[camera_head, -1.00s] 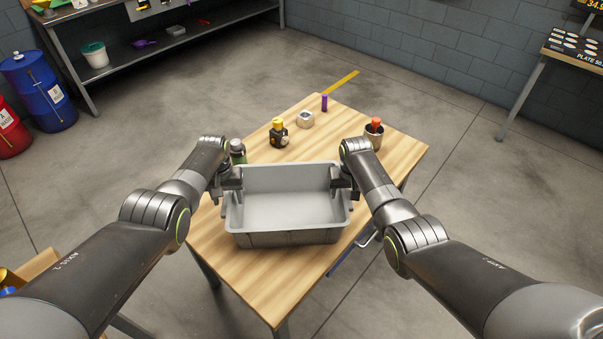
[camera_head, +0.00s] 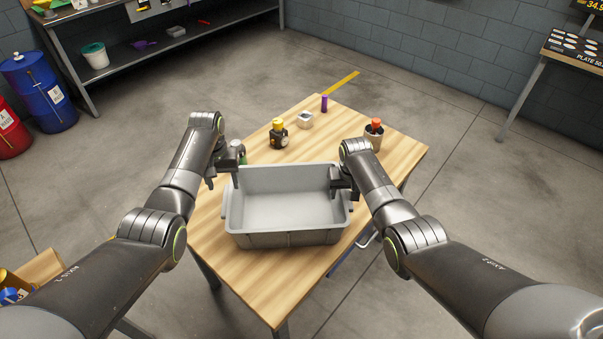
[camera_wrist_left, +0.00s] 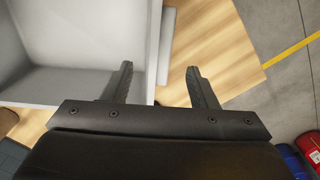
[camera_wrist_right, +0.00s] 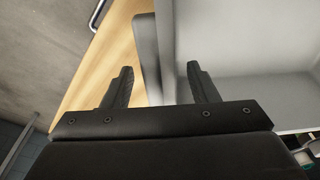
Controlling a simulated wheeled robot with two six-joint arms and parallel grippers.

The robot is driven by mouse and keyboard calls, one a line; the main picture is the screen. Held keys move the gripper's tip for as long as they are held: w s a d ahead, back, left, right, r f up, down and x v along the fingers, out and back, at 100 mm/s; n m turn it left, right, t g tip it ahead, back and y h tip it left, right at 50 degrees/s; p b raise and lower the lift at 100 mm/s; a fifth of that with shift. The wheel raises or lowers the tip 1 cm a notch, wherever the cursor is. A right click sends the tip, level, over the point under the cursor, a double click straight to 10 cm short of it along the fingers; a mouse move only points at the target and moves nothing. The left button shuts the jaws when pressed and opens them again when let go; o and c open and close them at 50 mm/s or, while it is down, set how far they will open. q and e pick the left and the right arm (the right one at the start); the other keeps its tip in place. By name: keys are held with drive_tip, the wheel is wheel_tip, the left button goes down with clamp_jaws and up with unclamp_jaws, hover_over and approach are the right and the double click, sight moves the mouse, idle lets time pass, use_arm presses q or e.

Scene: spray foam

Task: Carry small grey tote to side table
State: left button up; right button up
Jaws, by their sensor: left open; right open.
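The grey tote (camera_head: 290,238) stands upright and empty on a wooden table (camera_head: 268,290), near its front. My left gripper (camera_head: 223,178) is open at the tote's left side; in the left wrist view its fingers (camera_wrist_left: 160,72) stand apart, with the tote's side wall (camera_wrist_left: 158,45) showing between them. My right gripper (camera_head: 346,183) is open at the tote's right rim; in the right wrist view its fingers (camera_wrist_right: 160,70) are on either side of that wall (camera_wrist_right: 158,30) without closing on it. Whether either gripper touches the tote is unclear.
Behind the tote stand a yellow-topped dark item (camera_head: 279,137), a small pale item (camera_head: 305,120), a purple cylinder (camera_head: 324,103) and a cup with an orange-topped item (camera_head: 374,138). A green item (camera_head: 242,155) is partly hidden by my left gripper.

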use_arm(q)
wheel_tip(320, 180, up, 5)
drive_tip(key=shift+f, duration=0.1)
use_arm(e)
wheel_tip(320, 180, up, 12)
drive_tip(key=s, duration=0.1)
drive_tip(key=shift+s, duration=0.4)
drive_tip(key=shift+f, duration=0.1)
idle(0.5)
